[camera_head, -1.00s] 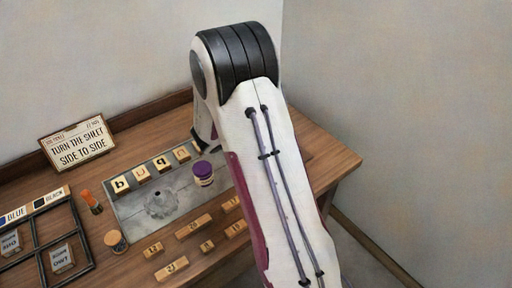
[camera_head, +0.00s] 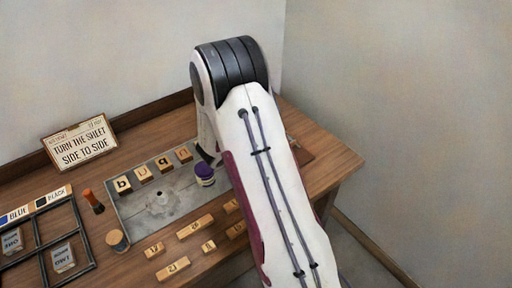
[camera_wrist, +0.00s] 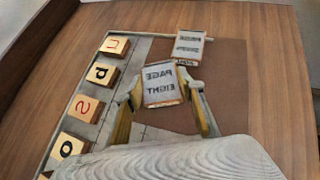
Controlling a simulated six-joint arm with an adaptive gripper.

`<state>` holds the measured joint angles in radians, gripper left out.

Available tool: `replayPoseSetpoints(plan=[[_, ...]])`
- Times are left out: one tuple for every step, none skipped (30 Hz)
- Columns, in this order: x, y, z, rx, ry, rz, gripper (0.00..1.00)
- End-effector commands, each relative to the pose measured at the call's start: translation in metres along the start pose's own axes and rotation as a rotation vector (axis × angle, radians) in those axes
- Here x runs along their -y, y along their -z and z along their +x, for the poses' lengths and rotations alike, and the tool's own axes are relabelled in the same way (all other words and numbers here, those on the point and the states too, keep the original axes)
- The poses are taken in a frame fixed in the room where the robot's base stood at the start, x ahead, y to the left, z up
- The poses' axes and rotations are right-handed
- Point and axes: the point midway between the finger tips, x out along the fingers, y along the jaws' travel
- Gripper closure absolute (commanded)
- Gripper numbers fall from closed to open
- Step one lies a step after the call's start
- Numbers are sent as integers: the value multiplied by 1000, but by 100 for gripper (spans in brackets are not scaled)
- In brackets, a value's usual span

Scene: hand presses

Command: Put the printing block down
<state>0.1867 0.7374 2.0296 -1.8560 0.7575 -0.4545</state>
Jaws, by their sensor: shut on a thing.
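The printing block (camera_wrist: 160,80), a pale block with mirrored lettering that seems to read PAGE EIGHT, sits between the two fingers of my gripper (camera_wrist: 166,98) in the wrist view. My gripper is shut on it. The block is over a brown mat (camera_wrist: 226,75); I cannot tell whether it touches the mat. A second, similar lettered block (camera_wrist: 187,47) stands just beyond it on the mat, close to a pale bar. In the head view my arm hides the held block and most of the gripper.
Wooden letter blocks (camera_wrist: 103,74) line the grey plate at the left; the plate also shows in the head view (camera_head: 140,218). A purple-capped jar (camera_head: 204,174), a sign (camera_head: 80,142), a black-framed tray (camera_head: 38,240) and several wooden blocks (camera_head: 195,226) share the desk. Bare wood lies right of the mat.

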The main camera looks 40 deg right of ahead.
Motion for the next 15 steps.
replayPoseSetpoints(plan=[[0, 4, 3, 0, 1, -2, 85], [0, 6, 5, 0, 2, -1, 85], [0, 9, 7, 0, 1, -1, 85], [0, 10, 8, 0, 1, -1, 85], [0, 11, 9, 1, 0, -1, 85], [0, 12, 10, 1, 0, 0, 85], [0, 13, 10, 1, 0, 0, 85], [0, 14, 10, 1, 0, 1, 85], [0, 14, 11, 1, 0, 1, 85], [0, 14, 11, 1, 0, 1, 85], [0, 14, 11, 1, 0, 1, 85], [0, 14, 11, 1, -1, 1, 85], [0, 14, 11, 1, 0, 1, 85], [0, 14, 11, 1, 0, 1, 85], [0, 14, 10, 1, 0, 1, 85]])
